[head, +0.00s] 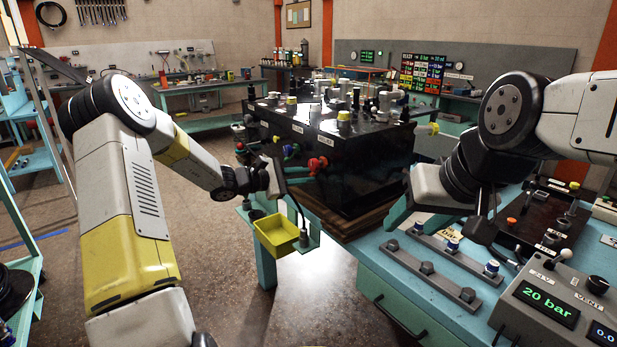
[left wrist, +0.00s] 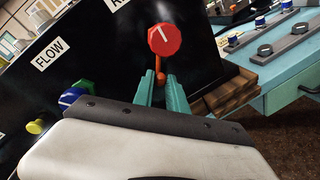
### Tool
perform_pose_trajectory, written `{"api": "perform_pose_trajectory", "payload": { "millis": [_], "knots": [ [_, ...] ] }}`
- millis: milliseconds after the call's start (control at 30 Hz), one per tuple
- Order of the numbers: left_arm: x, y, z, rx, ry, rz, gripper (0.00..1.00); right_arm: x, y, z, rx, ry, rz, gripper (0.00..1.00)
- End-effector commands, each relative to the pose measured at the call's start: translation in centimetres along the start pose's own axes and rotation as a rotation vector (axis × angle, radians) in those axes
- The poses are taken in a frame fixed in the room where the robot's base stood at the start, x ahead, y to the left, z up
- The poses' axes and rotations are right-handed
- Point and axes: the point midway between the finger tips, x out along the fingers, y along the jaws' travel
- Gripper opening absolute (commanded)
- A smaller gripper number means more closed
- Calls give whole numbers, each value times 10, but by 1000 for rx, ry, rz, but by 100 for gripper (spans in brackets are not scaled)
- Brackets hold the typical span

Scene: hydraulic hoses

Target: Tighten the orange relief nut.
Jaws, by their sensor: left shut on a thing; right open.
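The orange relief nut (left wrist: 160,76) shows in the left wrist view as a small orange part just below a red round knob (left wrist: 164,39) with a white pointer line. My left gripper (left wrist: 161,82) has its teal fingers on either side of the nut and is shut on it. In the head view my left gripper (head: 284,172) is at the front of the black unit, beside the red knob (head: 317,165); its fingers and the nut are hard to make out there. My right gripper (head: 402,214) is open above the teal bench, well away from the nut.
The black unit (head: 350,165) stands on a wooden pallet. A yellow tray (head: 276,233) hangs below my left gripper. On the right, the teal bench (head: 385,262) carries clamp bars and a gauge box whose display (head: 546,303) reads 20 bar.

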Motion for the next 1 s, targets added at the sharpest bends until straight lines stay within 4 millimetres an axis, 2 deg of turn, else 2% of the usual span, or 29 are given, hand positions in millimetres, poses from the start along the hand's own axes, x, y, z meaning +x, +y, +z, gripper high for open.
{"api": "perform_pose_trajectory", "payload": {
  "millis": [33,100,133,467,567,800,1000],
  "knots": [
    [0,0,0,0,1,0,23,0,0,0,0,0,0,55],
    [0,0,0,-1,1,0,37,0,0,0,0,0,0,55],
    [0,0,0,-1,1,0,39,0,0,0,0,0,0,55],
    [-2,0,0,-1,0,1,39,0,0,0,0,0,0,55],
    [-12,0,-1,0,1,1,39,0,0,0,0,0,0,55],
    [-54,0,-1,0,2,2,39,0,0,0,0,0,0,55],
    [-75,0,-1,-1,1,1,39,0,0,0,0,0,0,55]
  ]
}}
